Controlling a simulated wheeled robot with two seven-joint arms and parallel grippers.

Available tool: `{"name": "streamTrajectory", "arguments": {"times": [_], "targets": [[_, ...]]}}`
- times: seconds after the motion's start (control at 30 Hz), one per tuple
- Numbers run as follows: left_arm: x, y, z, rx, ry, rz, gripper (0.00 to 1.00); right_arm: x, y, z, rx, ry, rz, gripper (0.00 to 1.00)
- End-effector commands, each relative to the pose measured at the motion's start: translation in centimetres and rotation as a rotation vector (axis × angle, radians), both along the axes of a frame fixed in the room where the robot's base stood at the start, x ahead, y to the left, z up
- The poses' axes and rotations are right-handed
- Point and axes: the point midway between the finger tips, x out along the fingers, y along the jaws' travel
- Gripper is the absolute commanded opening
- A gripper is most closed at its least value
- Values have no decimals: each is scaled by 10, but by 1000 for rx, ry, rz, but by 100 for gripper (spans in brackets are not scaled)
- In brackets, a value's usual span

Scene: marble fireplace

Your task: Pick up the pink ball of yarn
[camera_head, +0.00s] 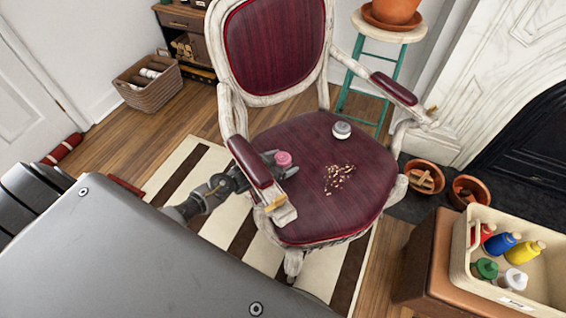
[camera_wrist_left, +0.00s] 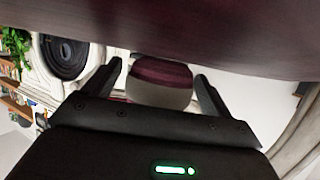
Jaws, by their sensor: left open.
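The pink ball of yarn (camera_head: 284,158) rests on the left part of the dark red chair seat (camera_head: 318,215). My left gripper (camera_head: 286,165) is at the ball, reaching in beside the chair's left armrest (camera_head: 250,160), which hides part of my arm. Its dark fingers are open, with the ball at the fingertips; I cannot tell whether they touch it. In the left wrist view the open fingers (camera_wrist_left: 157,72) show apart, and a pale, dark red-topped shape (camera_wrist_left: 160,82) appears beyond them. I cannot make out the ball there. My right gripper is not in view.
A grey and white round object (camera_head: 341,130) and scattered crumbs (camera_head: 338,178) lie on the seat. The right armrest (camera_head: 394,88) bounds its far side. A cream crate (camera_head: 462,243) with several paint bottles stands at right. Clay pots (camera_head: 424,177) sit by the fireplace.

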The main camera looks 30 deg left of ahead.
Motion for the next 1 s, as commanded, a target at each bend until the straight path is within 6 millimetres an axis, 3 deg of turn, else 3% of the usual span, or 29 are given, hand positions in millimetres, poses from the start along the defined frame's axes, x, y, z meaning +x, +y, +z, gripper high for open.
{"name": "streamTrajectory", "arguments": {"times": [0.07,0.4,0.77,0.87,1.0], "targets": [[0,0,0,0,0,0,82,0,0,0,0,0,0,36],[0,0,0,0,0,0,37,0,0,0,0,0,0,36],[0,0,5,0,-1,0,35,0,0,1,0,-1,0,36],[0,0,13,0,-1,0,35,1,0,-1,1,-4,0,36],[-1,0,31,0,-2,-1,35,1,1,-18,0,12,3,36]]}}
